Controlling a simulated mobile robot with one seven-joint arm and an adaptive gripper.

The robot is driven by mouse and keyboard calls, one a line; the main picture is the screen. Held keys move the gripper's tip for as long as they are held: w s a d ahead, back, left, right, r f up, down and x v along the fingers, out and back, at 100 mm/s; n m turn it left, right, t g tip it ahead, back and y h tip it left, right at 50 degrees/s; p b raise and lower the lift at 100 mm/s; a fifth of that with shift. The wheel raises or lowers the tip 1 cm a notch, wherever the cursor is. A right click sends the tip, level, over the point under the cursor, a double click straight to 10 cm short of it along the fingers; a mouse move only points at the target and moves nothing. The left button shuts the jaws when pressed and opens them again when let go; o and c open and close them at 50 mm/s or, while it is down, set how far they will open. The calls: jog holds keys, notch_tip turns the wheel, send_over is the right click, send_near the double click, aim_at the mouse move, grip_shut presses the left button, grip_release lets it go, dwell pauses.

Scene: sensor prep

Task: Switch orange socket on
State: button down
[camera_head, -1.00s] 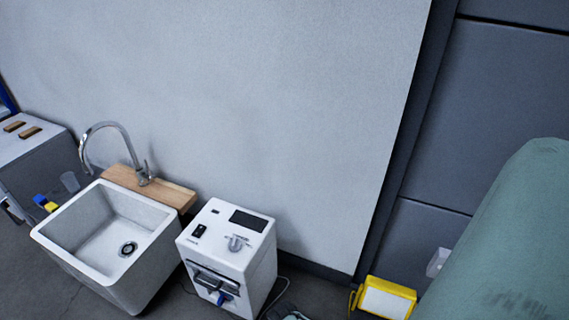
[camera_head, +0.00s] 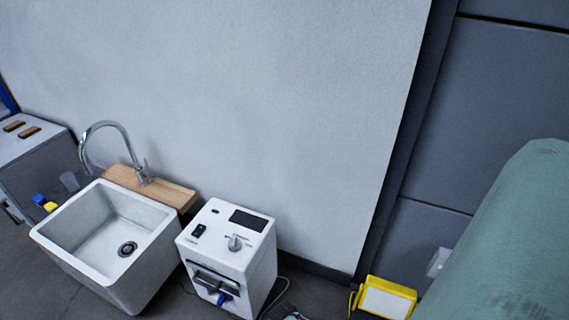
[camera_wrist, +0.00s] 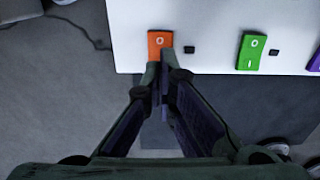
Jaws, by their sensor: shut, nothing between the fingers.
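An orange switch (camera_wrist: 159,42) sits at the lower left of a white board (camera_wrist: 220,20) in the wrist view. A white "O" shows on its upper part. My gripper (camera_wrist: 162,66) is shut and empty, with its fingertips over the lower part of the orange switch. They hide that part, and I cannot tell whether they touch it. My gripper and the orange switch do not show in the head view.
A green switch (camera_wrist: 251,51) and a purple switch (camera_wrist: 314,62) stand to the right on the board. Small black squares (camera_wrist: 189,49) lie beside the switches. The head view shows a sink (camera_head: 110,235), a white machine (camera_head: 228,243) and a yellow-framed lamp (camera_head: 386,298).

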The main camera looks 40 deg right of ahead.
jog(key=shift+a+f+b, duration=0.15)
jog(key=shift+f+b, duration=1)
jog(key=shift+f, duration=0.1)
jog(key=shift+s+f+b, duration=0.15)
jog(key=shift+f+b, duration=0.7)
dwell(0.3)
jog(key=shift+r, duration=0.1)
notch_tip(320, 180, up, 3)
jog(key=p, duration=0.2)
jog(key=shift+f+p, duration=0.2)
jog(key=shift+p, duration=0.2)
jog(key=shift+r+p, duration=1.7)
jog(key=shift+r, duration=0.6)
